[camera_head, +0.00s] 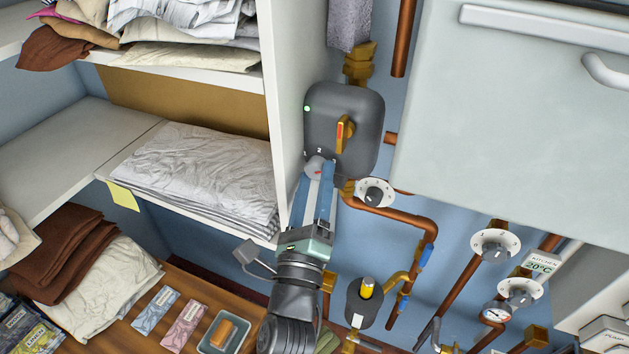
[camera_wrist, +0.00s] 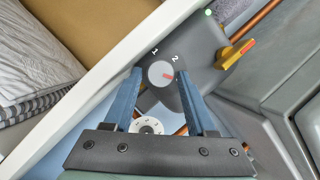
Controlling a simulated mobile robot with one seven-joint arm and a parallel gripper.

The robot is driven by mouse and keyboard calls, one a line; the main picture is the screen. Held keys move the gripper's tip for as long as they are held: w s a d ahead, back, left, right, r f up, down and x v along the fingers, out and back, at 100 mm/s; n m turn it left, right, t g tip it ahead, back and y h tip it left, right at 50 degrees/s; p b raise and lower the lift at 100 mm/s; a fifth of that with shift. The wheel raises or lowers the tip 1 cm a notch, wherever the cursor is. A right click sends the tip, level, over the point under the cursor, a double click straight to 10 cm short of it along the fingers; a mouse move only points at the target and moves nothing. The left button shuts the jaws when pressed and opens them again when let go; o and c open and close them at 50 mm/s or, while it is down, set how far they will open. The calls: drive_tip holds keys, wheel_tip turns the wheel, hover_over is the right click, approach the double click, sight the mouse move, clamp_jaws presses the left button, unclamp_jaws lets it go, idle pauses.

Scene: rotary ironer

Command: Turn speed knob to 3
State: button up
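The speed knob (camera_wrist: 161,74) is a small round light-grey dial with a red mark on a dark grey housing (camera_head: 348,112). In the wrist view, the printed numbers 1 and 2 show above it; no 3 is visible. The red mark points right, past the 2. The knob (camera_head: 315,167) is partly covered by my fingers in the head view. My gripper (camera_wrist: 160,76) is open, with one blue finger on each side of the knob and a gap showing to each. It also shows at the housing's lower left in the head view (camera_head: 319,175).
A yellow-orange lever (camera_head: 343,133) sits on the housing right of the knob. A white shelf edge (camera_head: 284,110) stands close on the left. A white dial (camera_head: 375,192) and copper pipes (camera_head: 420,224) lie below right. A large pale panel (camera_head: 510,110) fills the upper right.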

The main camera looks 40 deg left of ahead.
drive_tip(key=shift+o, duration=0.8)
drive_tip(key=shift+f+b, duration=0.1)
drive_tip(key=shift+b, duration=0.2)
